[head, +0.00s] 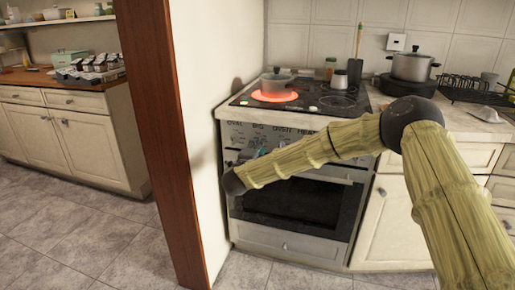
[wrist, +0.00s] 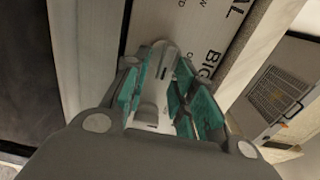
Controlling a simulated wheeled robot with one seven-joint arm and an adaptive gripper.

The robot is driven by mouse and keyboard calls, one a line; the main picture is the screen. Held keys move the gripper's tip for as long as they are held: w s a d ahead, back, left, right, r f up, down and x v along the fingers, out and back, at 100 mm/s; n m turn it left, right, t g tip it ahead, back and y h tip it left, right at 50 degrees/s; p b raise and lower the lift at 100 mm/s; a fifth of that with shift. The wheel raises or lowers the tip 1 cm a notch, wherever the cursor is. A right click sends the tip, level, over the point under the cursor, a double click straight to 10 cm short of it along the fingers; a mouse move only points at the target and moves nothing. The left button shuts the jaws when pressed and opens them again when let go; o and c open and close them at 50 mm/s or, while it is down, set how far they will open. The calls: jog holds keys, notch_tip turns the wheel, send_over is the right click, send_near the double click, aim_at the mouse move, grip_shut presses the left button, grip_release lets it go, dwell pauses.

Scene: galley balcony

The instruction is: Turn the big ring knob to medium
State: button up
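The stove (head: 290,225) stands against the wall in the head view, with a printed front panel (head: 235,135) reading OVAL, BIG, OVEN. In the wrist view a pale grey knob (wrist: 152,100) sits on the panel beside the word BIG. My gripper (wrist: 160,95) has its teal-padded fingers on both sides of this knob, and the knob fills the gap between them. In the head view my arm hides part of the panel, and the fingers show only partly (head: 250,155). The knob's setting marks cannot be read.
A wall end with a brown wooden edge (head: 160,130) stands close to the left of the stove. A larger pot (head: 410,66) and a black rack (head: 470,88) are on the right. The floor (head: 100,250) in front is clear.

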jog(key=shift+s+a, duration=0.1)
jog(key=v, duration=1.1)
jog(key=shift+s, duration=0.35)
jog(key=shift+a, duration=0.1)
